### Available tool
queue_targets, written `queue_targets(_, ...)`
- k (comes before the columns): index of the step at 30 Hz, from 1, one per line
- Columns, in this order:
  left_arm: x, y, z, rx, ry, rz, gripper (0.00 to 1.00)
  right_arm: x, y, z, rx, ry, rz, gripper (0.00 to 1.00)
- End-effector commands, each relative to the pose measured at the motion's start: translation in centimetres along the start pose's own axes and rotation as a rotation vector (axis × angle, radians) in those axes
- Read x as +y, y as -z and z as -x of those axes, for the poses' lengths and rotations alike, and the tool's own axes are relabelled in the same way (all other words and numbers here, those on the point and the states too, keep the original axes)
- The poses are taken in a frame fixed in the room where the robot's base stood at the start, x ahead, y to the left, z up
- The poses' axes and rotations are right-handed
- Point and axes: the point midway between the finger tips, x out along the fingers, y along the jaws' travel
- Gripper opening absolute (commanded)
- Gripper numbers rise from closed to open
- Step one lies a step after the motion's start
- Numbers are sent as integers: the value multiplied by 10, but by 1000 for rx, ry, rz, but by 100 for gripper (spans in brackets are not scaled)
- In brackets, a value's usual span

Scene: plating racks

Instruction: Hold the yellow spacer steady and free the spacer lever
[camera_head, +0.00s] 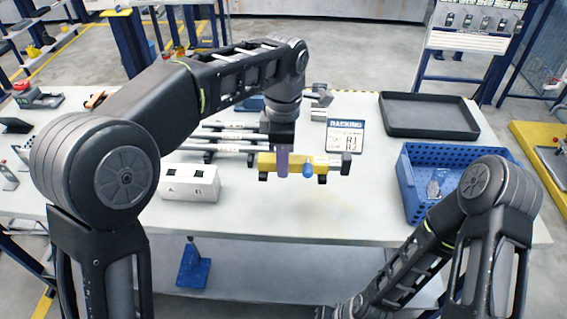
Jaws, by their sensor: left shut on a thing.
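The yellow spacer (324,161) is a short horizontal yellow bar with dark ends, held in low dark supports at the middle of the table. A blue knob (308,170) sticks out at its front; it may be the spacer lever. My left gripper (282,170) comes down from above onto the left part of the spacer. It is shut on the spacer, and its purple finger covers part of the yellow surface. The far finger is hidden. My right arm comes in at the lower right and runs to the bottom edge; its gripper is out of the picture.
Several metal rods (225,135) lie in holders left of the spacer, behind a white block (191,182). A sign (345,133) stands behind the spacer. A blue crate (408,190) and a black tray (428,116) are at the right. The table front (260,218) is clear.

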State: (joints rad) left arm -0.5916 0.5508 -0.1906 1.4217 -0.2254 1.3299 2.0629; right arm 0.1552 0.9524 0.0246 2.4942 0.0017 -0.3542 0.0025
Motion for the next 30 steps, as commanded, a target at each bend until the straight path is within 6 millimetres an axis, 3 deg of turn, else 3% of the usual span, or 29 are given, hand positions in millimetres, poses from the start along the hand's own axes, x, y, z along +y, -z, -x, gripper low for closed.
queue_targets(16,0,0,-3,-1,-1,0,0,1,0,-2,0,0,0,36)
queue_targets(30,0,0,-32,0,-1,0,0,8,0,-20,0,0,0,36)
